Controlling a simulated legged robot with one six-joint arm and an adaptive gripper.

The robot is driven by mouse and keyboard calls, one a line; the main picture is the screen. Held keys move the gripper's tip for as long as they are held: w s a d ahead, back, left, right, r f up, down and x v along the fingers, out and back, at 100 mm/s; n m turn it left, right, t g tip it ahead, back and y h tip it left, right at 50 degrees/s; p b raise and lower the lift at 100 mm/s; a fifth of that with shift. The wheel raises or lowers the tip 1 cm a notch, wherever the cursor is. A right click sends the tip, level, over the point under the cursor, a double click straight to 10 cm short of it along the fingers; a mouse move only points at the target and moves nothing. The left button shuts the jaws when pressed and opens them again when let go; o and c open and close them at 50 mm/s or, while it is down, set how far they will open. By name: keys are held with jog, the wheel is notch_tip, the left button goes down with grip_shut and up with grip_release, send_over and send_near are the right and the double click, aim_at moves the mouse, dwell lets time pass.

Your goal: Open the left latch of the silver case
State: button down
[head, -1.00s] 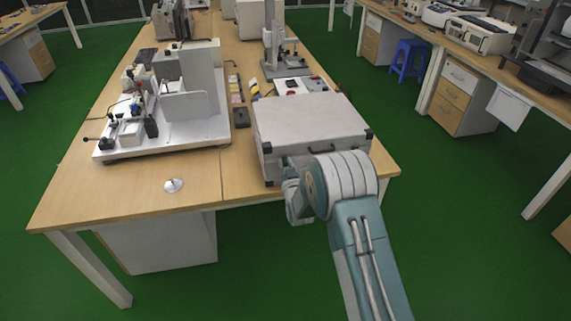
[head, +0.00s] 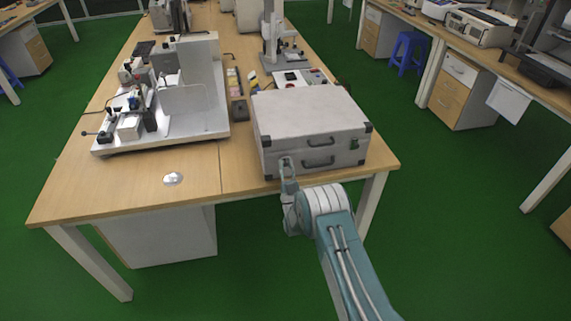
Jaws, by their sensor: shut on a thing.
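The silver case (head: 310,112) lies flat near the front edge of the wooden table, its lid down.
A white instrument on a base plate (head: 185,135) stands on the left of the table (head: 100,185). A small round metal disc (head: 173,179) lies near the front edge. A stand (head: 272,35) is behind the case. Green floor lies in front.

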aim_at(285, 163)
jog(key=shift+t, duration=0.3)
jog(key=c, duration=0.6)
grip_release()
jog(key=shift+a+f, duration=0.1)
jog(key=shift+o, duration=0.2)
notch_tip(285, 163, up, 10)
jog(key=shift+f, duration=0.1)
